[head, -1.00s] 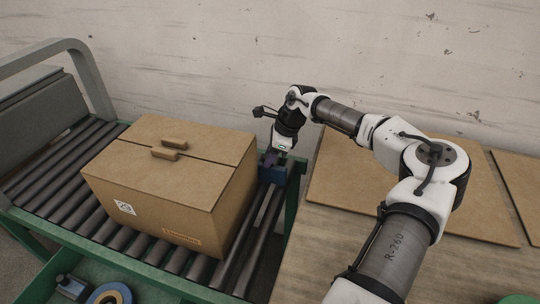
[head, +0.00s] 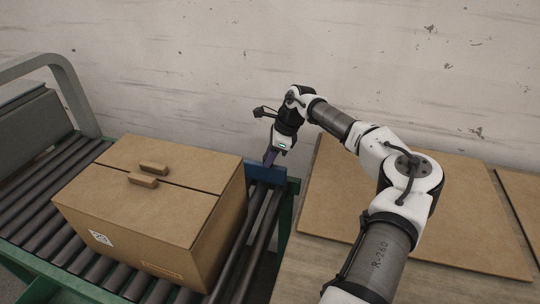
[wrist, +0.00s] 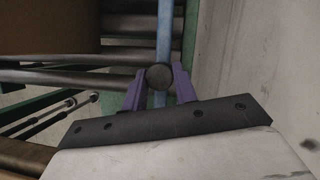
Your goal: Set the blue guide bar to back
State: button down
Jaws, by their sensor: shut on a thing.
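The blue guide bar (head: 264,173) lies across the far right end of the roller conveyor, just behind and right of the cardboard box. In the wrist view it shows as a blue strip (wrist: 164,38) running up the picture. My gripper (head: 270,158) is at the bar from above. In the wrist view its two purple fingers (wrist: 159,88) are on either side of a dark round knob (wrist: 159,76) on the bar, shut on it. The fingers hide part of the bar.
The cardboard box (head: 150,208), with handles on its lid, stands on the rollers (head: 40,193) close by on the left. A table with flat cardboard sheets (head: 400,208) is on the right. The wall (head: 180,70) is behind.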

jog(key=shift+w+d+r, duration=0.15)
jog(key=shift+w+r, duration=0.05)
jog(key=shift+w, duration=0.05)
jog(key=c, duration=1.1)
grip_release()
jog(key=shift+f, duration=0.15)
jog(key=b+v, duration=0.2)
jog(key=v, duration=1.2)
jog(key=shift+s, duration=0.1)
